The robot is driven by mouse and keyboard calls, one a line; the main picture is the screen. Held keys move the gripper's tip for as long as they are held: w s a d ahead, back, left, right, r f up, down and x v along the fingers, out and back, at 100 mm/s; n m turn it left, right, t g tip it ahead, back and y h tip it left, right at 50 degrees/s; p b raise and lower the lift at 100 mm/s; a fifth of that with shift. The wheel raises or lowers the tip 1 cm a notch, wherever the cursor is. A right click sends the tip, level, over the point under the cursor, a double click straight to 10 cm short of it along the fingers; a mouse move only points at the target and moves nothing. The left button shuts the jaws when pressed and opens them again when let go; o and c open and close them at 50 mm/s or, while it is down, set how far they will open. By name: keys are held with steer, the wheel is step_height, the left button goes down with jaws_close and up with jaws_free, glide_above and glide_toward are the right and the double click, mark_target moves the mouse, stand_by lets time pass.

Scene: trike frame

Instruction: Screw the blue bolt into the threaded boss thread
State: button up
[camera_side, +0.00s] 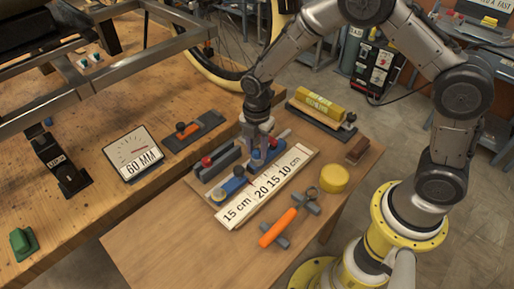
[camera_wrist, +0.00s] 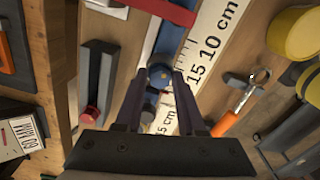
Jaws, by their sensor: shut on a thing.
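My gripper (camera_side: 258,150) points down over the small side table, next to the white ruler strip. In the wrist view its two dark fingers (camera_wrist: 163,78) are closed on the blue bolt (camera_wrist: 159,76), whose round blue head shows between the fingertips. The bolt's shank is hidden, and I cannot tell whether it is clear of the surface below. A blue holder (camera_side: 233,186) with a grey round part lies beside the gripper. I cannot pick out the threaded boss with certainty in either view.
The ruler strip (camera_side: 265,187) lies close to the gripper. A grey holder with red parts (camera_side: 213,165), an orange-handled tool (camera_side: 279,228), a yellow disc (camera_side: 334,178) and a yellow roll (camera_side: 319,102) surround it. A "60 MM" sign (camera_side: 134,155) and metal frame (camera_side: 100,85) stand on the bench.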

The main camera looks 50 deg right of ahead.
mark_target(257, 151)
steer(key=shift+m, duration=0.3)
steer(key=shift+m, duration=0.7)
steer(key=shift+m, duration=0.5)
steer(key=o, duration=1.1)
steer(key=shift+c, duration=0.2)
step_height(257, 151, up, 12)
